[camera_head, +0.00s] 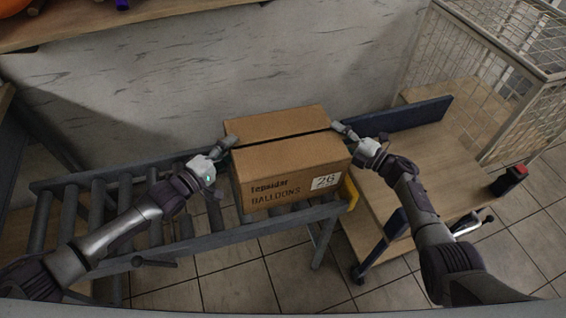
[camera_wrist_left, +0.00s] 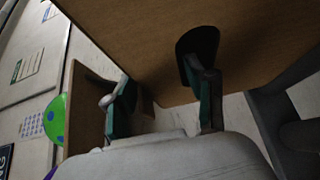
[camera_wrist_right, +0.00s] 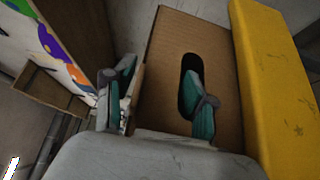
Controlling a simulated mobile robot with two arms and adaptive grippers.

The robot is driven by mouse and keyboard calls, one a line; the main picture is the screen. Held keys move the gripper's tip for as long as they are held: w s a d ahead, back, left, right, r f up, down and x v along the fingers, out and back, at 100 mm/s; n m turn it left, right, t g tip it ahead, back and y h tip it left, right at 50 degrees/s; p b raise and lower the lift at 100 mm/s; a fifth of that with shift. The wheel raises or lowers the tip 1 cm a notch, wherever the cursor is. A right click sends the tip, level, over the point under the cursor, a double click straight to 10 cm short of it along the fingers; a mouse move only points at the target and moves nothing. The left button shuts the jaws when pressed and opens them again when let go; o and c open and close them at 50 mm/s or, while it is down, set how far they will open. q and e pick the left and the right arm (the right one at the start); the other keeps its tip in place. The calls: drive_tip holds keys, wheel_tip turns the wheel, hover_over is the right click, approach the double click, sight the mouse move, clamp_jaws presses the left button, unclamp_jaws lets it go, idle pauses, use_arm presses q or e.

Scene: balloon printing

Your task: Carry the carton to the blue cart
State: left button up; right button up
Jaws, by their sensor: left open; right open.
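The brown carton (camera_head: 285,165), labelled "BALLOONS" and "26", sits upright at the right end of the roller conveyor (camera_head: 125,205). My left gripper (camera_head: 226,148) is open at the carton's left side. In the left wrist view, one finger is at the dark hand hole in the carton wall (camera_wrist_left: 255,50); the other stands apart from it. My right gripper (camera_head: 346,133) is open at the right side. In the right wrist view, one finger overlaps the hand hole in the carton (camera_wrist_right: 175,60). I cannot tell how deep either finger reaches. The blue cart (camera_head: 398,117), with a wooden deck, stands to the right.
A yellow stop (camera_head: 350,193) is at the conveyor's end, close to the carton. The visible cart deck (camera_head: 445,165) is clear. A wooden shelf (camera_head: 100,27) is at upper left.

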use_arm(q)
clamp_jaws()
use_arm(e)
clamp_jaws()
use_arm(q)
drive_tip(key=shift+r, duration=0.15)
use_arm(e)
drive_tip(key=shift+r, duration=0.15)
